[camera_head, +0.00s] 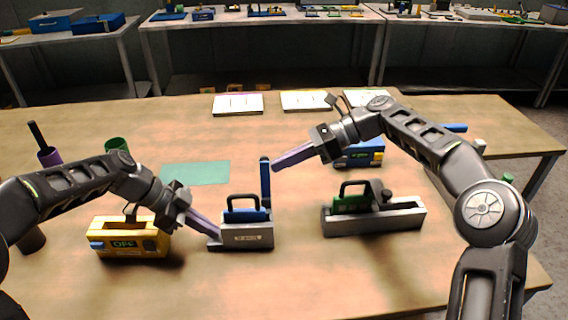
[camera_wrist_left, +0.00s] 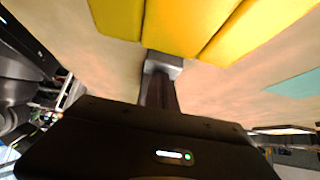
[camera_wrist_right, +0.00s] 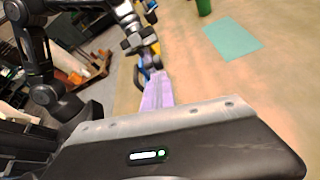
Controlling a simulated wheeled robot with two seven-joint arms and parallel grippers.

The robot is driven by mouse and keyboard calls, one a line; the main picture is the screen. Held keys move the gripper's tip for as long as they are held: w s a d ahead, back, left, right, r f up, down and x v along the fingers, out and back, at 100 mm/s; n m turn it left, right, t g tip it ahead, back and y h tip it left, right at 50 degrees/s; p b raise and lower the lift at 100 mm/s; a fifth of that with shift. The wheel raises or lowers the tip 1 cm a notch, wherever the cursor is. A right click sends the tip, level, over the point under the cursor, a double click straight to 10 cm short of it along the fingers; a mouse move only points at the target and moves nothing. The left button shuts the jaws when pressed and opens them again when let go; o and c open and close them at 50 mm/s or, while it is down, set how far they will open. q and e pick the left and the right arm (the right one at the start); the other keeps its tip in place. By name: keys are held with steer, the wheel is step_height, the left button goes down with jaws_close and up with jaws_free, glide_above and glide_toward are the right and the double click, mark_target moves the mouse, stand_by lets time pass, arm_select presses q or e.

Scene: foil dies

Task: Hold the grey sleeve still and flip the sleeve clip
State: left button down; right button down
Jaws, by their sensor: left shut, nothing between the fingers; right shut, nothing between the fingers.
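The grey sleeve (camera_head: 247,237) stands on the table at front centre with a blue, black-handled block (camera_head: 245,214) in it. The blue sleeve clip (camera_head: 265,180) stands upright at the sleeve's right end. My left gripper (camera_head: 217,243) is shut, its tip at the sleeve's left end; I cannot tell whether they touch. In the left wrist view its dark fingers (camera_wrist_left: 158,85) partly show. My right gripper (camera_head: 276,166) is shut and empty, its tip just right of the upright clip; contact is unclear. Its purple fingers (camera_wrist_right: 157,92) show in the right wrist view.
A yellow box reading OFF (camera_head: 130,237) stands close left of the sleeve. A longer grey holder (camera_head: 375,222) with a green block stands to the right. A blue device (camera_head: 360,153) is behind it. A green mat (camera_head: 195,172) and white cards (camera_head: 238,104) lie farther back.

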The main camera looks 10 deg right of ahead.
steer(key=shift+w+r, duration=0.1)
stand_by(0.7)
steer(key=shift+r, duration=0.65)
steer(key=shift+f, duration=0.2)
